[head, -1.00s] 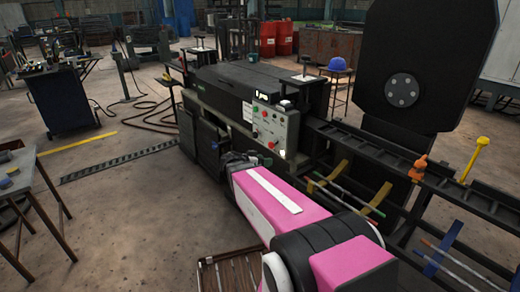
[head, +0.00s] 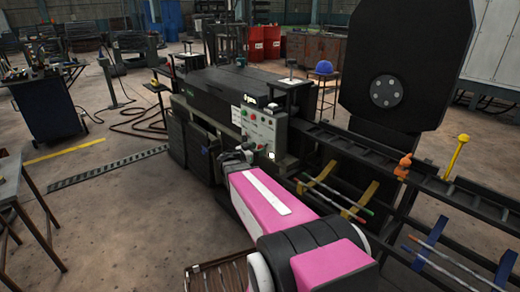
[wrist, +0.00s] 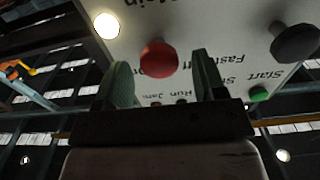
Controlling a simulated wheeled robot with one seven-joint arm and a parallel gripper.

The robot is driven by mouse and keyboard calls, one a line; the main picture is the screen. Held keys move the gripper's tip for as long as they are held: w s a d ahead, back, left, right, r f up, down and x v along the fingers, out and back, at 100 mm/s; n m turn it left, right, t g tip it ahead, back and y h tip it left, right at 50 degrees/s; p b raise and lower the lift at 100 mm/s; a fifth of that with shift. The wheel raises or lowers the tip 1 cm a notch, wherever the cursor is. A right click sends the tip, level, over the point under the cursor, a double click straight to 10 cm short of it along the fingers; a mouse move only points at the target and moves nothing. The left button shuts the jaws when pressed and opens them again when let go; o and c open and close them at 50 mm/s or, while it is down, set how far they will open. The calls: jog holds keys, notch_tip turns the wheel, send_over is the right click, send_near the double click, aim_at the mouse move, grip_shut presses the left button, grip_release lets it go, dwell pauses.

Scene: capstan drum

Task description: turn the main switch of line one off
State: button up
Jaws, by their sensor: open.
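The control panel (head: 262,130) is a pale plate with several red, green and black controls, on the front of the dark machine. My gripper (head: 241,153) is in front of its lower left part. In the wrist view the panel (wrist: 205,22) appears upside down. My gripper (wrist: 165,82) is open, with a red button (wrist: 158,58) seen between and beyond its fingers; I cannot tell contact. A lit white lamp (wrist: 107,25) is near the word "Main", cut by the top edge. A black knob (wrist: 295,42) is at the right. I cannot tell which control is the main switch.
A green button (wrist: 260,94) is near the black knob. A dark rail (head: 400,165) with an orange piece (head: 402,166) and a yellow lever (head: 456,157) runs to the right. A large black disc plate (head: 405,60) stands behind.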

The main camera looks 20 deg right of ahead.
jog(key=shift+x, duration=0.95)
jog(key=c, duration=0.9)
